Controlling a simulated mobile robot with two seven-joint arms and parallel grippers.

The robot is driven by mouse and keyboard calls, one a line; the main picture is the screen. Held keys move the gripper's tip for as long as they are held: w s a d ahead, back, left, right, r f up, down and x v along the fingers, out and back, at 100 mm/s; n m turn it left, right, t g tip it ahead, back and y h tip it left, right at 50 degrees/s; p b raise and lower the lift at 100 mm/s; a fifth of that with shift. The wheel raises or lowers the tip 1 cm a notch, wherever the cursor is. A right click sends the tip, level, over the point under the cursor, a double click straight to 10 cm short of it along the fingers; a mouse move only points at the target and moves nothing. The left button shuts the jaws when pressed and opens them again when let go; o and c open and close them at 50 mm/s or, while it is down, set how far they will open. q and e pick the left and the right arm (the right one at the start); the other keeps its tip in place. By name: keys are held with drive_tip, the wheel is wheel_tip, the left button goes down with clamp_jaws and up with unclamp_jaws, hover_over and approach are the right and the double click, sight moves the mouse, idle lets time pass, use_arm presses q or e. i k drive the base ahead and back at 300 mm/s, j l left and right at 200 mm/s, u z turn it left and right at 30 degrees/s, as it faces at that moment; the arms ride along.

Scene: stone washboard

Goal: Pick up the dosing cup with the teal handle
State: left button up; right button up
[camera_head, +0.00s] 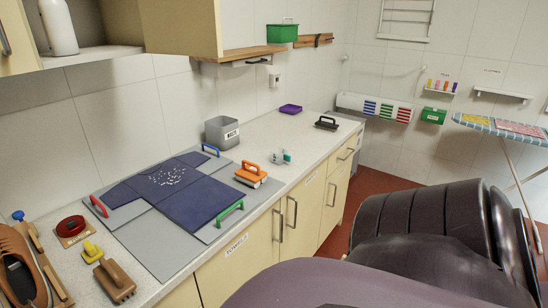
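A small pale cup-like thing with teal parts (281,157) stands on the light worktop (300,135), right of the orange-handled block. It looks like the dosing cup, but it is too small to make out its handle clearly. Nothing is touching it. Neither of my grippers shows in the head view. A dark, rounded part that looks like my own arm fills the lower right.
A blue board (180,185) with colored handles lies left of the cup. An orange-handled block (251,174) stands close to it. A grey bin (222,132), purple tray (291,109) and black-handled brush (326,123) are farther back. The worktop around the cup is mostly clear.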

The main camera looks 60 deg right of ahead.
sight(279, 156)
drive_tip(key=z, duration=2.15)
drive_tip(key=i+l+u, duration=0.15)
drive_tip(key=u, duration=0.8)
drive_tip(key=i+l+u, duration=0.1)
drive_tip(key=l+u, duration=0.2)
drive_tip(key=i+l+u, duration=0.1)
drive_tip(key=l+u, duration=0.2)
drive_tip(key=l, duration=0.25)
drive_tip(key=l+u, duration=0.3)
drive_tip(key=l, duration=1.45)
